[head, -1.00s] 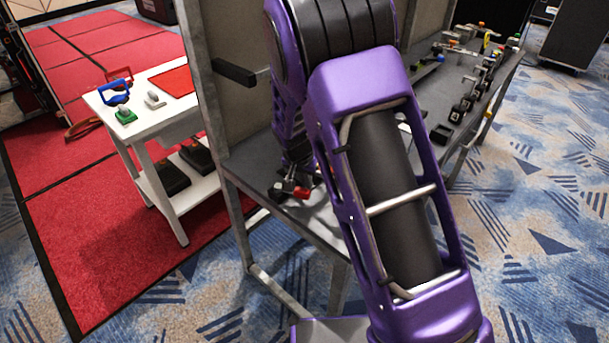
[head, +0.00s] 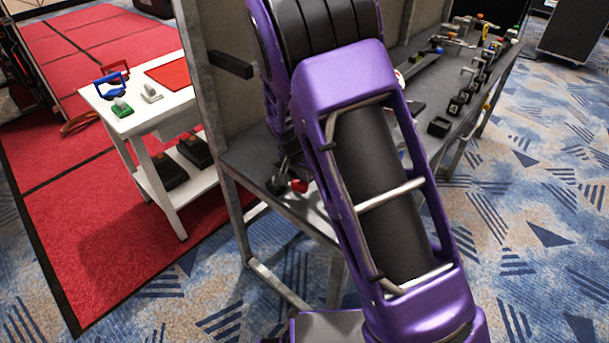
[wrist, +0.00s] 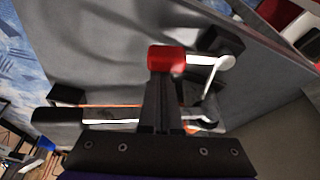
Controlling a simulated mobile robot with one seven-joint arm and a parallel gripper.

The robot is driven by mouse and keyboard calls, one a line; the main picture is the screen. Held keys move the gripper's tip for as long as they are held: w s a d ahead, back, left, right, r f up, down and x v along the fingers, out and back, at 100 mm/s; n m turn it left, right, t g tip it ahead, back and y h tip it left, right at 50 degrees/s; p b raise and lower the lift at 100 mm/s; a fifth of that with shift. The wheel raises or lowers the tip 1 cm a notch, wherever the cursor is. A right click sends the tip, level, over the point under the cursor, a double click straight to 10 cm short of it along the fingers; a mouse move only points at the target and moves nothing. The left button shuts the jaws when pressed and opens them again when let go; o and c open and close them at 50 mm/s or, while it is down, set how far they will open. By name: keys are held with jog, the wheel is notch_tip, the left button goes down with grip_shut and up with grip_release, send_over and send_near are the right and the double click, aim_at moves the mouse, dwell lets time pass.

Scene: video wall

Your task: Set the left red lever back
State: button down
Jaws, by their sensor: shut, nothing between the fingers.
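A red lever grip (head: 299,186) shows at the near left end of the grey bench, right below my gripper (head: 284,164) in the head view. In the wrist view the red grip (wrist: 166,58) is at the tips of my shut gripper (wrist: 162,88), with nothing between the fingers. Whether they touch it I cannot tell. A metal arm (wrist: 210,62) runs right from beside the red grip, and a dark part (wrist: 218,41) sits at its end. My arm hides much of the bench in the head view.
The grey bench (head: 240,160) has an upright panel (head: 228,95) with a black bar (head: 230,64) sticking out. A white table (head: 150,122) with blue, green and grey handles stands left. Several small fixtures (head: 460,100) line the bench's far right. Carpet (head: 530,210) is open at right.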

jog(key=s+m, duration=0.1)
jog(key=s+a+m, duration=0.1)
jog(key=shift+m+g+h, duration=0.3)
jog(key=shift+m+h, duration=0.1)
jog(key=s+m, duration=0.1)
jog(key=a+m, duration=0.1)
jog(key=m, duration=0.1)
jog(key=shift+s+a+r+m+g+h+p, duration=0.1)
jog(key=shift+s+a+m+g+h+p, duration=0.1)
jog(key=shift+s+m+g+h+p, duration=0.15)
jog(key=shift+s, duration=0.2)
jog(key=shift+s+a, duration=0.15)
jog(key=shift+s, duration=0.5)
